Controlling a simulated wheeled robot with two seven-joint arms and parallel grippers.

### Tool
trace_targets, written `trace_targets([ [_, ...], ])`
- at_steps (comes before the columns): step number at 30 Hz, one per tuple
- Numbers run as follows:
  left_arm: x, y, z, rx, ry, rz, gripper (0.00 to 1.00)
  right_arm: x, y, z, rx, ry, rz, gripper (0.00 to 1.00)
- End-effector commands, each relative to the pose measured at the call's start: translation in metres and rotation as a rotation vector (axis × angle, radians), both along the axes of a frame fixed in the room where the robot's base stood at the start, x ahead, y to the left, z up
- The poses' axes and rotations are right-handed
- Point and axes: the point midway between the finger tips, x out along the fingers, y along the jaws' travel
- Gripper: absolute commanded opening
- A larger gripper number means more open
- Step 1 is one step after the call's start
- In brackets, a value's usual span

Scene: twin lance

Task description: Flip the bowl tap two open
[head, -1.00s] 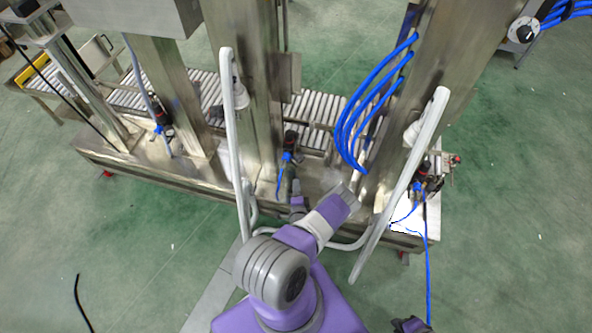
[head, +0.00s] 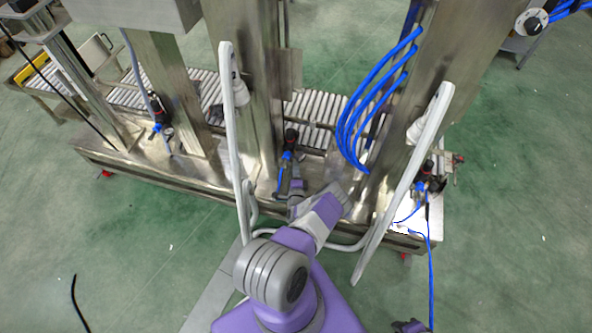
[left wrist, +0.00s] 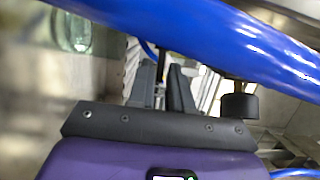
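In the head view, the middle air unit (head: 290,142) has a black top and blue fittings, and stands on the steel machine's front ledge. My left gripper (head: 297,184) is just below and in front of it. The left wrist view shows its two dark fingers (left wrist: 163,90) with a narrow gap between them. A thin dark piece shows in or behind that gap; I cannot tell whether they touch it. A clear greenish bowl (left wrist: 72,30) is at upper left, apart from the fingers. The tap's lever cannot be made out. A purple and black part of mine shows at the bottom edge.
A thick blue hose (left wrist: 215,32) crosses close before the left wrist camera. A black knob (left wrist: 240,106) is right of the fingers. Similar units stand left (head: 157,112) and right (head: 424,178). White tube frames (head: 232,140) flank my arm.

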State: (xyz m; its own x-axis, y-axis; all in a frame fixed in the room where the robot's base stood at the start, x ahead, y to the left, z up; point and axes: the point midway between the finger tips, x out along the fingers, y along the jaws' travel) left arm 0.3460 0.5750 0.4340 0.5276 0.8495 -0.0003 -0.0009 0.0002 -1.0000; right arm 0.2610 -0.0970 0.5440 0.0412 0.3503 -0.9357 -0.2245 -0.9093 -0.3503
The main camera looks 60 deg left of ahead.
Motion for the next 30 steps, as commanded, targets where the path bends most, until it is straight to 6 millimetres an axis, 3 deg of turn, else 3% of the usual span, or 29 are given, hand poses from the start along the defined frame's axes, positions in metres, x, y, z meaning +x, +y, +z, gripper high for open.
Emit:
trace_targets([
  [2,0.000,0.000,0.000,0.000,0.000,0.000,0.19,0.000,0.000,0.000,0.000,0.000,0.000,0.19],
  [6,0.000,0.000,0.000,-0.001,-0.001,0.000,0.00,0.000,0.000,0.000,0.000,0.000,0.000,0.19],
  [19,0.004,-0.001,0.001,0.000,-0.004,0.045,0.00,0.000,0.000,0.000,0.000,0.000,0.000,0.19],
  [30,0.015,0.000,0.000,-0.003,-0.007,0.279,0.00,0.000,0.000,0.000,0.000,0.000,0.000,0.19],
])
